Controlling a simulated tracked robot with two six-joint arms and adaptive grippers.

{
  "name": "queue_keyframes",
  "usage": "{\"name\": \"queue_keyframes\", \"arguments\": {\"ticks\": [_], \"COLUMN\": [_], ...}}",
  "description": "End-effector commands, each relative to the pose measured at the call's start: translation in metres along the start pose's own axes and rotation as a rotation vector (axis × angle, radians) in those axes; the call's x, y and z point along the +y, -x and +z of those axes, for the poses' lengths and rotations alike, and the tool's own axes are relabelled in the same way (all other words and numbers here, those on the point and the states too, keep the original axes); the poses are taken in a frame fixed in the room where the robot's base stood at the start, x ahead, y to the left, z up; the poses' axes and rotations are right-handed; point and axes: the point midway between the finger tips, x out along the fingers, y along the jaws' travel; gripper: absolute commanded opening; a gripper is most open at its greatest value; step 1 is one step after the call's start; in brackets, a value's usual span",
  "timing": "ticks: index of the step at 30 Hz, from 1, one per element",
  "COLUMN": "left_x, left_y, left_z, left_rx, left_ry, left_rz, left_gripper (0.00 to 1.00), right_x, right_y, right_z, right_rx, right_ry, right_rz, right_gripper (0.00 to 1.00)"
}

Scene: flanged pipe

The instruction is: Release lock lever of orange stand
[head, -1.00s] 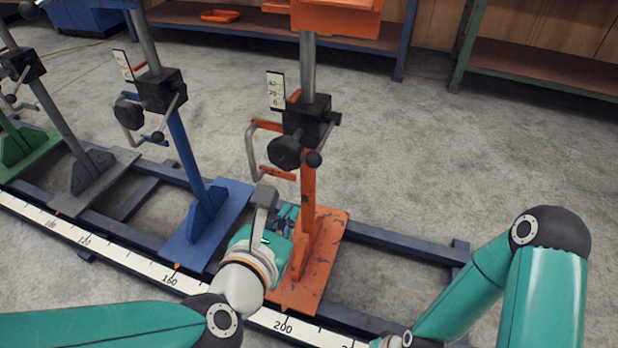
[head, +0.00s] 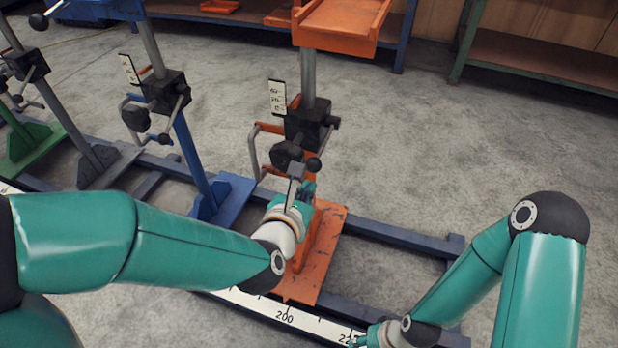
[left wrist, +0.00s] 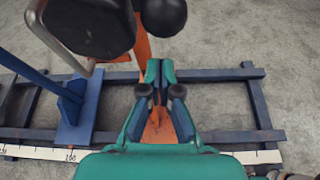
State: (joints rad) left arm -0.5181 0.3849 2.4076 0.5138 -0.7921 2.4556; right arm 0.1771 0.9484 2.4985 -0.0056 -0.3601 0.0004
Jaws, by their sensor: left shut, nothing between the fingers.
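The orange stand (head: 318,240) stands upright on the rail, with a black clamp block (head: 308,127) around its grey post. A lever with a black ball end (head: 313,164) sits on the block's right side, beside a larger black knob (head: 287,154). The ball (left wrist: 164,16) and the larger knob (left wrist: 88,26) also show at the top of the left wrist view. My left gripper (head: 308,188) is just below the ball, apart from it; its fingertips (left wrist: 160,70) are together and empty. My right gripper (head: 354,341) is low at the bottom edge, mostly cut off.
A blue stand (head: 188,150), a grey stand and a green stand (head: 22,148) stand to the left on the same rail. A grey bent handle (head: 254,150) sticks out left of the orange stand.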

Motion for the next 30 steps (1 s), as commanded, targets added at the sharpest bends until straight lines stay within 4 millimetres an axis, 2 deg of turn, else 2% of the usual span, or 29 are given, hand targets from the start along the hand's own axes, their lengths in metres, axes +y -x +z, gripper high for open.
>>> {"name": "queue_keyframes", "arguments": {"ticks": [1,6,20,30], "left_x": [0.001,0.000,0.000,0.001], "left_y": [0.005,0.010,0.011,0.015], "left_z": [0.013,0.026,0.029,0.038], "left_rx": [-0.008,-0.004,-0.002,0.042], "left_ry": [0.002,0.000,0.000,-0.002], "left_rz": [0.000,-0.001,-0.001,-0.005], "left_gripper": [0.00,0.00,0.00,0.00], "right_x": [-0.002,-0.003,-0.004,-0.010], "right_y": [0.006,0.009,0.010,0.028], "right_z": [0.000,0.000,0.000,0.000], "right_rx": [0.001,0.001,0.001,0.001], "right_ry": [0.000,0.001,0.001,0.001], "right_rz": [0.000,0.000,0.000,0.000], "right_gripper": [0.40,0.40,0.40,0.40]}}
